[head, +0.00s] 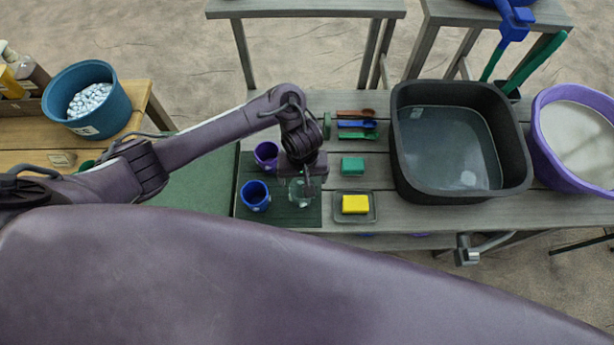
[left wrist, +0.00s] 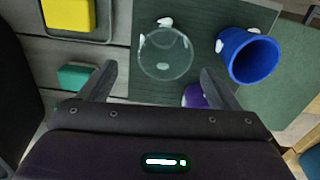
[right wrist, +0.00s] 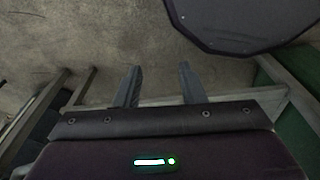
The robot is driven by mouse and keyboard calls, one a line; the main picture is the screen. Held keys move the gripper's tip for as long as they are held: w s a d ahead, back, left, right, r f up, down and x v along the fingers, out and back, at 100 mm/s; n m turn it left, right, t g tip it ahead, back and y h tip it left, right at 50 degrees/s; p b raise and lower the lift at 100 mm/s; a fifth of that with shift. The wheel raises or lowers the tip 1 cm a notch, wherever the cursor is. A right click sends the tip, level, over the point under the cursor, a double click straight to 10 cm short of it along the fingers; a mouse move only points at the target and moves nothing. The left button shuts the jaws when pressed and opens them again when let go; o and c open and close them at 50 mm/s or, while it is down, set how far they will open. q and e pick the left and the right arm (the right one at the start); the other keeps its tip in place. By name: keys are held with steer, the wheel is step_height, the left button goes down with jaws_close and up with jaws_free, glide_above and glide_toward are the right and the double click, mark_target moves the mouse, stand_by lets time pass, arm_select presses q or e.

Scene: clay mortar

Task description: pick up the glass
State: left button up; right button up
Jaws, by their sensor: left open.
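A clear glass (head: 300,192) stands on a dark green mat (head: 284,215) on the table, partly hidden by my left gripper in the head view. In the left wrist view the glass (left wrist: 166,54) shows as a round transparent rim with white blobs on it. My left gripper (left wrist: 156,82) is open, its fingers spread to either side just short of the glass, and nothing is between them. In the head view my left gripper (head: 306,178) is above the mat. My right gripper (right wrist: 158,84) is open and empty in the right wrist view, over the floor by a table edge.
A blue cup (head: 255,195) and a purple cup (head: 266,154) stand on the mat, left of the glass. A yellow sponge (head: 355,204) lies in a tray to the right, with a green block (head: 352,166) behind it. A large dark basin (head: 399,180) stands farther right.

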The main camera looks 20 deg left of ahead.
arm_select(q)
steer(key=shift+f+b, duration=0.35)
steer(key=shift+f, duration=0.15)
steer(key=b, duration=0.3)
glide_above(301, 191)
steer(key=s, duration=0.2)
steer(key=f, duration=0.5)
steer(key=shift+s+d+f, duration=0.1)
steer(key=shift+d+f, duration=0.1)
steer(key=shift+d, duration=0.2)
steer(key=shift+f+b, duration=0.3)
steer(key=shift+f, duration=0.15)
steer(key=c, duration=1.1)
steer(key=shift+c, duration=0.3)
arm_select(e)
steer(key=s+f, duration=0.2)
steer(key=f, duration=0.1)
steer(key=s+f, duration=0.1)
steer(key=shift+s+d+f, duration=0.2)
steer(key=shift+s+f, duration=0.05)
steer(key=shift+f, duration=0.1)
arm_select(q)
steer(key=shift+r, duration=0.15)
arm_select(e)
steer(key=shift+w+r, duration=0.1)
